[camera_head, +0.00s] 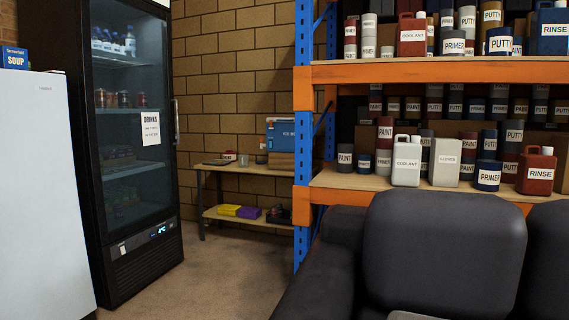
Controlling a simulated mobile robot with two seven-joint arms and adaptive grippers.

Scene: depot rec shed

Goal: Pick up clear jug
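I cannot make out a clear jug for certain in the head view. The nearest jug shapes are a white handled container labelled coolant (406,162) on the lower rack shelf and a red container labelled rinse (535,172) to its right. Small items on the low table (262,171), beside a blue box (281,136), are too small to identify. Neither of my grippers is in view.
A dark glass-door drinks fridge (132,210) and a white fridge (42,190) stand on the left. A dark sofa (443,245) blocks the front of the orange-and-blue rack (303,150). Carpet (220,270) between fridge and sofa is clear.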

